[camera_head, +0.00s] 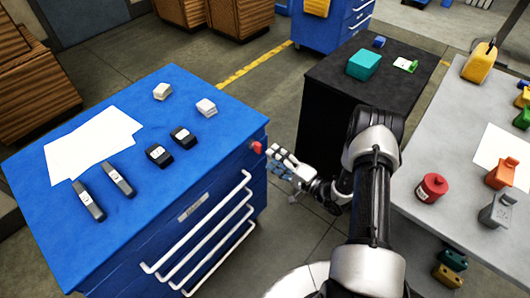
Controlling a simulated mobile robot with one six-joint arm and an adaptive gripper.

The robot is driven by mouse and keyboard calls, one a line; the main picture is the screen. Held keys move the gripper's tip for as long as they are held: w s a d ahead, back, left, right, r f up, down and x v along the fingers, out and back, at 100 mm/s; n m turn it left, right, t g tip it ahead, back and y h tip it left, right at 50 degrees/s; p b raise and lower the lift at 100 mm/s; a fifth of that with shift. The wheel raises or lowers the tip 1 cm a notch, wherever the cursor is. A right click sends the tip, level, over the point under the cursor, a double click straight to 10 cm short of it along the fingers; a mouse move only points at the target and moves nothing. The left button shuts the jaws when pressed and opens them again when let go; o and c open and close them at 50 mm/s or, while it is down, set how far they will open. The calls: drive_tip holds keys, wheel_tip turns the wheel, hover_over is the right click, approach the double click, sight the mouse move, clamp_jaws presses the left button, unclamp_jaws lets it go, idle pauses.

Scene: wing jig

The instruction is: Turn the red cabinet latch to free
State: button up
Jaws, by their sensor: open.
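The red latch (256,147) sits on the upper right corner of the blue cabinet (215,85), just below its top edge. My gripper (275,154) is open right beside the latch, on its right, with the fingers pointing left toward it. From this view I cannot tell whether the fingertips touch the latch or stand slightly apart from it. The latch is small here and its turn angle is hard to read. The cabinet's drawers with white handles (212,232) look shut.
On the cabinet top lie white sheets (92,142), dark handheld devices (117,180) and small pale blocks (162,91). A black cabinet (395,62) with a teal box (363,65) stands behind my arm. A grey table (445,214) with a red canister (432,187) is at right.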

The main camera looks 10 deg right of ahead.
drive_tip(key=v, duration=0.5)
drive_tip(key=shift+s+d, duration=0.2)
drive_tip(key=shift+s, duration=0.1)
drive_tip(key=s+a+r+n+g+y, duration=0.2)
drive_tip(key=a+r+n+g, duration=0.3)
drive_tip(key=r, duration=0.4)
drive_tip(key=s+a+r+n+g+y, duration=0.2)
drive_tip(key=s+a+r+g, duration=0.1)
drive_tip(key=a+r+g, duration=0.5)
drive_tip(key=s+a+r+n+g+h, duration=0.2)
drive_tip(key=s+a+r+n+h, duration=0.15)
drive_tip(key=s+r, duration=0.55)
drive_tip(key=s+d+r+t+h, duration=0.5)
drive_tip(key=s+d+h, duration=0.4)
drive_tip(key=s+h, duration=0.2)
drive_tip(key=shift+s+d+r, duration=0.2)
drive_tip(key=shift+s+r, duration=0.45)
drive_tip(key=shift+s, duration=0.05)
